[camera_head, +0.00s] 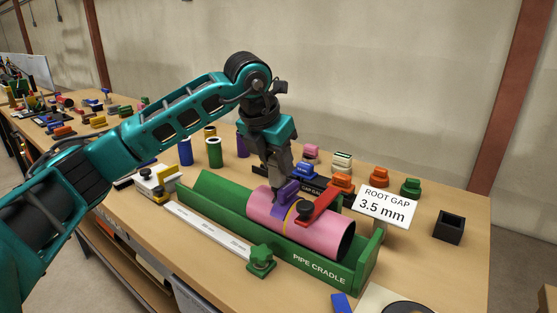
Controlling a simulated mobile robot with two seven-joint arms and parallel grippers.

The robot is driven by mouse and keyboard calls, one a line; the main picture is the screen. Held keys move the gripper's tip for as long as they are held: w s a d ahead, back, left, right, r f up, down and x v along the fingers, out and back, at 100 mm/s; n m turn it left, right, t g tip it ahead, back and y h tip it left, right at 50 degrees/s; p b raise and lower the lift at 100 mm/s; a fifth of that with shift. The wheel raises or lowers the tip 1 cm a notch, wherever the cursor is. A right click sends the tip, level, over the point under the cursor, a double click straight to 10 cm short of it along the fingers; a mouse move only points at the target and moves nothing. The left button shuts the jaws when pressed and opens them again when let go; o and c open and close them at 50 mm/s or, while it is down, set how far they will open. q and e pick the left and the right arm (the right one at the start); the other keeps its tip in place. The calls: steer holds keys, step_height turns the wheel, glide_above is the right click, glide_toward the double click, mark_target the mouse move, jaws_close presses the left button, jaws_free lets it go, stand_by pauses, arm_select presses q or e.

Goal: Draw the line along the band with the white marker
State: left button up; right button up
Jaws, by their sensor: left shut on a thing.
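A pink pipe (330,234) lies in the green cradle labelled "PIPE CRADLE" (318,263). A thin yellow band (290,216) runs around the pipe near its middle. My left gripper (281,188) comes down from above onto the pipe, left of the band. A red piece with a black knob (318,206) sits on the pipe just right of the band. I cannot make out a white marker for sure. My right gripper is not in view.
A sign reading "ROOT GAP 3.5 mm" (384,206) stands behind the cradle's right end. Orange (340,182), green (410,187) and white (342,160) handled pieces stand behind. A black box (448,227) is at right. A white ruler (208,230) lies in front.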

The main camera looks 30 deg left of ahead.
arm_select(q)
steer(key=shift+s+a+f, duration=0.1)
steer(key=shift+s, duration=0.4)
steer(key=shift+w+r, duration=0.2)
steer(key=shift+w, duration=0.35)
steer(key=shift+w+d+f+p, duration=0.15)
steer(key=shift+w+p, duration=0.1)
steer(key=shift+w, duration=0.2)
steer(key=shift+w+d+f+p, duration=0.1)
steer(key=shift+w+d+p, duration=0.1)
steer(key=shift+w, duration=0.25)
stand_by(0.4)
steer(key=shift+a, duration=0.1)
step_height(320, 180, up, 7)
steer(key=p, duration=0.4)
stand_by(0.7)
stand_by(0.4)
